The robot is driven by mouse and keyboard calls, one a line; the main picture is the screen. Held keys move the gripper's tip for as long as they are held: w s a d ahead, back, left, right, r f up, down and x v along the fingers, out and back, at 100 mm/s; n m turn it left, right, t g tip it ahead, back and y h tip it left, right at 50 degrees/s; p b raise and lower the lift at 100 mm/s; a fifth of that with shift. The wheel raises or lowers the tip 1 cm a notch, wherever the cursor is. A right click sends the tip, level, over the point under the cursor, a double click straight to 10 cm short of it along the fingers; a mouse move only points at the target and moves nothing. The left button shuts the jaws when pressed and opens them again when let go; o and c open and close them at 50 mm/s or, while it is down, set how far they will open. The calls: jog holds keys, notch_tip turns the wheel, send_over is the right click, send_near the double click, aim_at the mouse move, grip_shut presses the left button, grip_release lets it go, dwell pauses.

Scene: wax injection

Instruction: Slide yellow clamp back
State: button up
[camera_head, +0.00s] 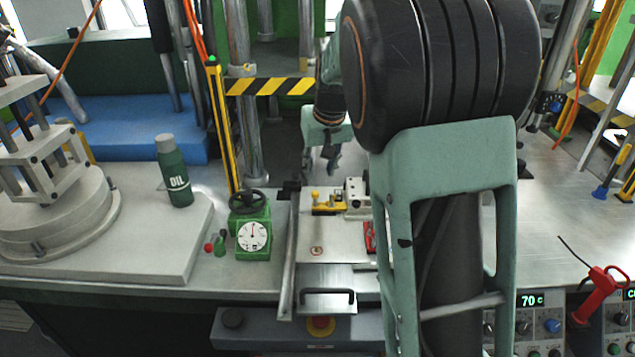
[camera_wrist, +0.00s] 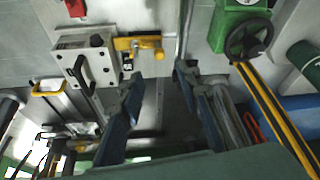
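The yellow clamp (camera_head: 327,208) sits on the small light-coloured fixture plate in front of the press, against a metal block (camera_head: 356,196). In the wrist view the clamp (camera_wrist: 138,44) is a yellow bar with an upright knob at its right end, beside the metal block with a black handle (camera_wrist: 88,68). My gripper (camera_head: 322,166) is behind the clamp in the head view. In the wrist view its two blue-and-black fingers are spread wide, with an empty gap (camera_wrist: 158,82) between the tips. The clamp is beyond the tips and apart from them.
A green dial gauge with a handwheel (camera_head: 252,232) stands left of the fixture. A green oil bottle (camera_head: 174,172) stands farther left. A yellow-black striped bar (camera_head: 270,87) and metal columns stand behind. A red part (camera_head: 370,238) lies by my arm, partly hidden.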

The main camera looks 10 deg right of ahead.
aim_at(315, 193)
jog(key=x, duration=1)
jog(key=shift+c, duration=0.4)
grip_shut()
